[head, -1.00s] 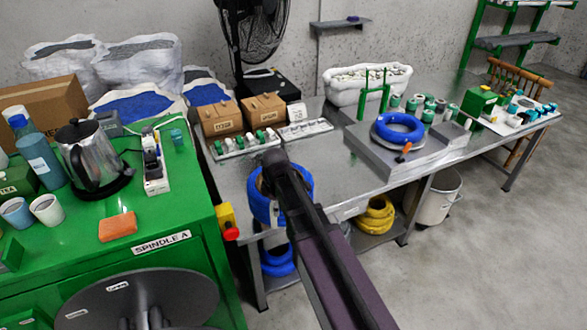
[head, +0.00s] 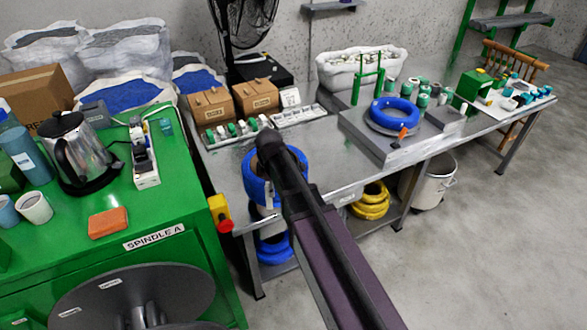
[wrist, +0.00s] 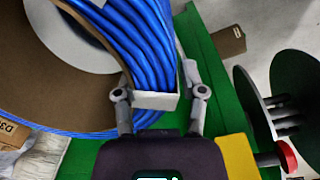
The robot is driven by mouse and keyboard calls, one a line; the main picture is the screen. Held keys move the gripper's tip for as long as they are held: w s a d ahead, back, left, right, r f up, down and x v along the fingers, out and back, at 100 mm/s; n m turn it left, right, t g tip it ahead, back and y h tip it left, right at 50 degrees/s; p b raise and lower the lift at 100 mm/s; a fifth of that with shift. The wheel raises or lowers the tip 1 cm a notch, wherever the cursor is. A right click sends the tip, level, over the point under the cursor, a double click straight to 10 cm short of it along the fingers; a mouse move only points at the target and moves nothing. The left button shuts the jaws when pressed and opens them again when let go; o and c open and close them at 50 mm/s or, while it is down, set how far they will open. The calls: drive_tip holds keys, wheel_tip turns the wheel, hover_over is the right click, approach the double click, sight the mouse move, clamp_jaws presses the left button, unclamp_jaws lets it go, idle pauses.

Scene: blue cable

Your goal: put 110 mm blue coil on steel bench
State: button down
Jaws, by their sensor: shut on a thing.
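My gripper (wrist: 159,98) is shut on a blue coil (wrist: 135,35), with its fingers either side of the cable bundle and a white band across it. In the head view this held coil (head: 255,182) shows upright at the left front part of the steel bench (head: 338,172). My arm covers its right side and the gripper there, and I cannot tell whether the coil touches the bench. Another blue coil (head: 380,117) lies on a grey block-like stand (head: 397,150) on the bench. More blue coils (head: 273,252) are on the shelf below.
The green cabinet (head: 108,262) with a spindle disc stands at left, its yellow-and-red switch (head: 220,213) beside the bench. Cartons (head: 212,107) and a tray of small parts (head: 238,132) line the bench's back left. Bare steel shows in the middle.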

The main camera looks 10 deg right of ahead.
drive_tip(key=w+d+f+b, duration=0.1)
drive_tip(key=w+d, duration=0.8)
drive_tip(key=w, duration=0.2)
drive_tip(key=shift+w+d+f, duration=0.15)
drive_tip(key=shift+w+f, duration=0.05)
drive_tip(key=shift+w, duration=0.1)
drive_tip(key=shift+f, duration=0.1)
drive_tip(key=shift+f+b, duration=1.65)
drive_tip(key=shift+b, duration=0.3)
drive_tip(key=shift+f, duration=0.1)
drive_tip(key=shift+c, duration=0.8)
unclamp_jaws()
drive_tip(key=shift+s, duration=0.1)
wheel_tip(320, 180, up, 12)
drive_tip(key=p, duration=1.2)
drive_tip(key=shift+s, duration=0.2)
